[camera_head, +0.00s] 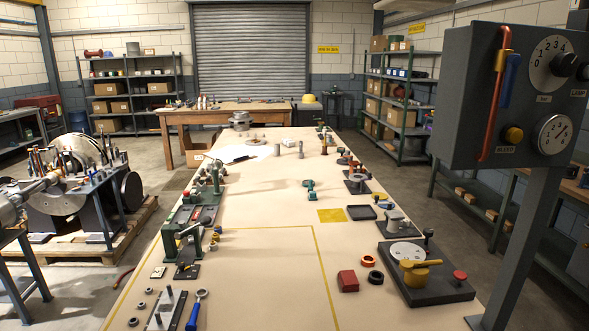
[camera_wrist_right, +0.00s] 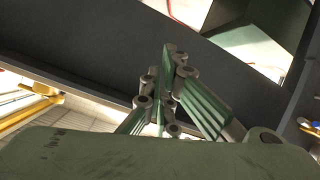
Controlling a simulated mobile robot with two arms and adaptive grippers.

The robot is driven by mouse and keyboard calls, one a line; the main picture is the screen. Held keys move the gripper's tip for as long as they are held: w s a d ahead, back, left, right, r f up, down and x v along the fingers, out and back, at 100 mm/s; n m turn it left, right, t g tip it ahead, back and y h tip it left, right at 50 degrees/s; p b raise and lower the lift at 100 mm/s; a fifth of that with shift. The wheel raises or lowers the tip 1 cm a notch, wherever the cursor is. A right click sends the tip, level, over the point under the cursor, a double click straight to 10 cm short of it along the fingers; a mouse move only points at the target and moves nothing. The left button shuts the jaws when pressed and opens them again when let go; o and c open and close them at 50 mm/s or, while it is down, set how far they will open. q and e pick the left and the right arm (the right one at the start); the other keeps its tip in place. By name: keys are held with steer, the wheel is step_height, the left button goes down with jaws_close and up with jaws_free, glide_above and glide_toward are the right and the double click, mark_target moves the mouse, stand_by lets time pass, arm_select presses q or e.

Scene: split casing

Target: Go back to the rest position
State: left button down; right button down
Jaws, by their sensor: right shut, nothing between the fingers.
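My right gripper (camera_wrist_right: 168,58) shows only in the right wrist view, with its green finger links folded together. It is shut and nothing shows between its fingers. A dark grey flat beam (camera_wrist_right: 235,62) passes behind the fingers; I cannot tell whether they touch. Neither gripper shows in the head view, and the left gripper is in no frame. The long tan table (camera_head: 270,270) runs away from me in the middle of the head view.
A grey control box (camera_head: 520,95) with a red pipe and dials stands close on the right, on a post (camera_head: 520,235). A black base plate (camera_head: 440,290) with yellow part sits at the table's right edge. Green fixtures (camera_head: 190,240) line the left edge. The table's front middle is clear.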

steer(key=s+f+g, duration=0.3)
steer(key=s+f, duration=0.7)
steer(key=f, duration=0.1)
steer(key=s+d+f+m+g, duration=0.1)
steer(key=s+f+g, duration=0.2)
steer(key=s, duration=0.8)
steer(key=s+d+f+m+g+h+b, duration=0.1)
steer(key=s+d+f+g, duration=0.1)
steer(key=s+f, duration=0.5)
steer(key=s+d+f+g, duration=0.1)
steer(key=s+f+g, duration=0.3)
steer(key=s, duration=1.1)
step_height(320, 180, down, 2)
steer(key=shift+s+d+f+m+h+b, duration=0.1)
steer(key=shift+s+d+m+h+b, duration=0.05)
steer(key=shift+s+m+h+b, duration=0.2)
